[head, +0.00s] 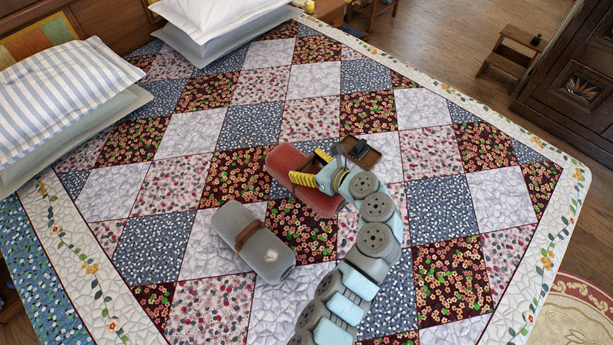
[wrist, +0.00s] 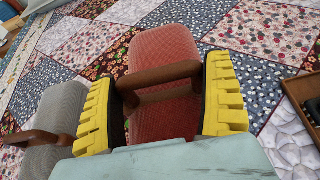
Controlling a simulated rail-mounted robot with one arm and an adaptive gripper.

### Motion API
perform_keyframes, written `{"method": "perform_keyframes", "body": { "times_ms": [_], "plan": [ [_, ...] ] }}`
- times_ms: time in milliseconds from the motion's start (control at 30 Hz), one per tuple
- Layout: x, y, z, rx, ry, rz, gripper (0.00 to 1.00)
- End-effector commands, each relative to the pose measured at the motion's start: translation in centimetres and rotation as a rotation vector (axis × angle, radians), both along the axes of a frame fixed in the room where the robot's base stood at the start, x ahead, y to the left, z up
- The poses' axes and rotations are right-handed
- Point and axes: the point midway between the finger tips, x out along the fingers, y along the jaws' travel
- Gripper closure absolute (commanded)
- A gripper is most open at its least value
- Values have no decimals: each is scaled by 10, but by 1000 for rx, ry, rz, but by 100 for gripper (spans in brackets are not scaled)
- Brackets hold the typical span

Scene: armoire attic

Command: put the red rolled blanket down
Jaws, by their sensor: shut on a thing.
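The red rolled blanket (head: 287,163) has a brown strap around it and is at the middle of the quilted bed (head: 255,125). In the wrist view the red rolled blanket (wrist: 165,56) lies between the two yellow-padded fingers of my gripper (wrist: 160,100), which is shut on it around the strap. In the head view my gripper (head: 315,176) covers part of the blanket. The blanket appears at or just above the quilt; I cannot tell whether it touches.
A grey rolled blanket (head: 252,241) with a brown strap lies to the lower left; it also shows in the wrist view (wrist: 62,106). A small brown wooden tray (head: 362,153) is close on the right. Pillows (head: 65,85) are at the upper left. The quilt's right side is clear.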

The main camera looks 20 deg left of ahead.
Motion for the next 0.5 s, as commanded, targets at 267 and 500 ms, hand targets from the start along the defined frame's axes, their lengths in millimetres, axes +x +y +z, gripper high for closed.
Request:
{"method": "perform_keyframes", "body": {
  "times_ms": [267, 500],
  "plan": [
    [1, 0, -14, 1, -5, -3, 56],
    [0, 1, -44, 1, 0, 1, 56]
  ]
}}
